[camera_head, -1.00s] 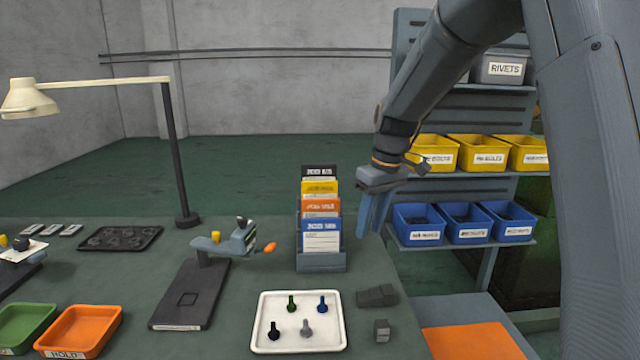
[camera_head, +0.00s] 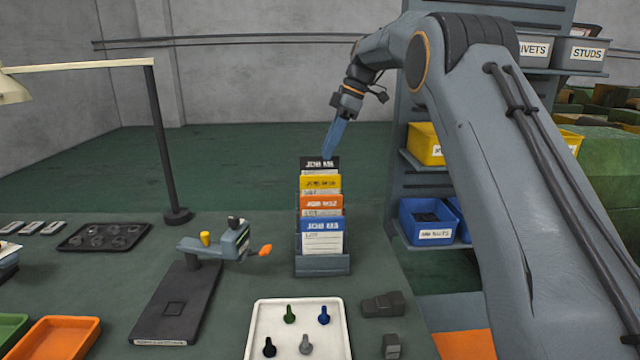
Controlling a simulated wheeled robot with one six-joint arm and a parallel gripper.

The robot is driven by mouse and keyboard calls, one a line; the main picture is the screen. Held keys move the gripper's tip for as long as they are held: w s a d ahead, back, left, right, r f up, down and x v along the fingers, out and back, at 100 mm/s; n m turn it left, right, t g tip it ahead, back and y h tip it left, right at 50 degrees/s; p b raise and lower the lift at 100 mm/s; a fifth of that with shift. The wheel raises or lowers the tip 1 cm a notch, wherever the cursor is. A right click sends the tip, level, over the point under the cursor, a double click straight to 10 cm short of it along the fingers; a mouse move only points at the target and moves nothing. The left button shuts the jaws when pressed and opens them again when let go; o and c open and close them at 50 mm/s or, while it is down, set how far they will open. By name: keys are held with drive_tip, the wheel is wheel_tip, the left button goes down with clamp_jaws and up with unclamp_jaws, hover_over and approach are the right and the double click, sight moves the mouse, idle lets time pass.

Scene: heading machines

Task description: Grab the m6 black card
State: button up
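The black card (camera_head: 317,164) stands at the back of a stepped card rack (camera_head: 322,265) on the green table, behind a yellow card (camera_head: 320,183), an orange card (camera_head: 321,203) and a blue card (camera_head: 322,226). The black card's white lettering is too small to read surely. My gripper (camera_head: 328,156) points down at the top edge of the black card, its blue fingers overlapping the card's upper right in the picture. The fingers are seen edge-on, so their gap is hidden. I cannot tell whether they touch the card.
A white tray (camera_head: 255,340) with several coloured bolt-like pieces lies in front of the rack. A clamp-like fixture (camera_head: 205,245) stands to its left, and a lamp post (camera_head: 165,140) rises farther left. Shelves with bins (camera_head: 425,222) stand at the right.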

sight(320, 166)
drive_tip(key=shift+p+x, duration=1.55)
drive_tip(key=shift+x, duration=1.75)
clamp_jaws()
